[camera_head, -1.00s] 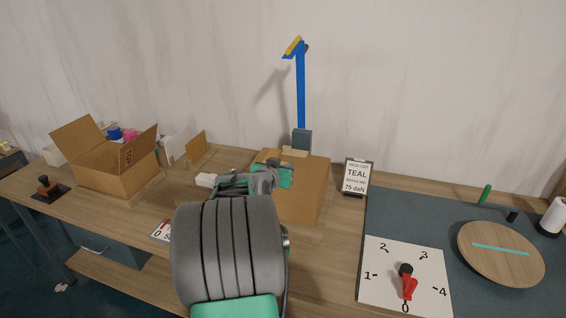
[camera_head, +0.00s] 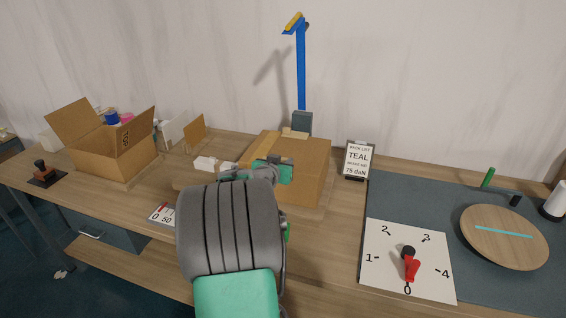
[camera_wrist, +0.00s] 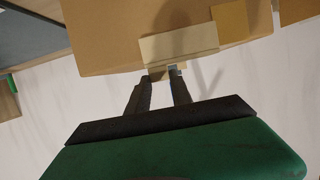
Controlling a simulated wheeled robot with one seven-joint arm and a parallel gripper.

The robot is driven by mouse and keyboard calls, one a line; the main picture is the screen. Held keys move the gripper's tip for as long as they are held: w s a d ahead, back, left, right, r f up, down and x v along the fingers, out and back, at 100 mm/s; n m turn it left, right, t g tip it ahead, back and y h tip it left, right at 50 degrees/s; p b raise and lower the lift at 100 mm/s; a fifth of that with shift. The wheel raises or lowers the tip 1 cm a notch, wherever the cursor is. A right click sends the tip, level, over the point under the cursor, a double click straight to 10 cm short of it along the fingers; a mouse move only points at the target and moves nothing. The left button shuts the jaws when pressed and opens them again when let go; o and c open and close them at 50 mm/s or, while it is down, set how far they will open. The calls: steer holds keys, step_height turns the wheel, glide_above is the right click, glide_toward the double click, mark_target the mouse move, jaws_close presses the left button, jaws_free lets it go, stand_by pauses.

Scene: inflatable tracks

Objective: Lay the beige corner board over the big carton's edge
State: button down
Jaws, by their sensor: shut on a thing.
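The big carton (camera_head: 305,160) stands closed on the bench in the head view; its brown top also fills the upper part of the wrist view (camera_wrist: 110,35). The beige corner board (camera_wrist: 180,47) lies along the carton's edge in the wrist view. My gripper (camera_wrist: 163,73) is at that edge, its dark fingers shut on a small part of the board. I cannot tell whether the board rests fully on the carton. In the head view my gripper (camera_head: 275,168) is over the carton's near side, and my arm hides part of the carton.
A blue post (camera_head: 301,70) with a grey base stands behind the carton. A sign (camera_head: 359,160) stands to its right, near the dial board (camera_head: 385,275) and round wooden disc (camera_head: 500,237). An open box (camera_head: 115,150) and white blocks (camera_head: 205,163) are to the left.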

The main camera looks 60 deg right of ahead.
steer(key=c, duration=1.1)
jaws_free()
steer(key=shift+o, duration=0.2)
steer(key=b+v, duration=0.2)
steer(key=v, duration=0.5)
steer(key=shift+a+r, duration=0.15)
steer(key=shift+a, duration=0.25)
steer(key=shift+s, duration=0.1)
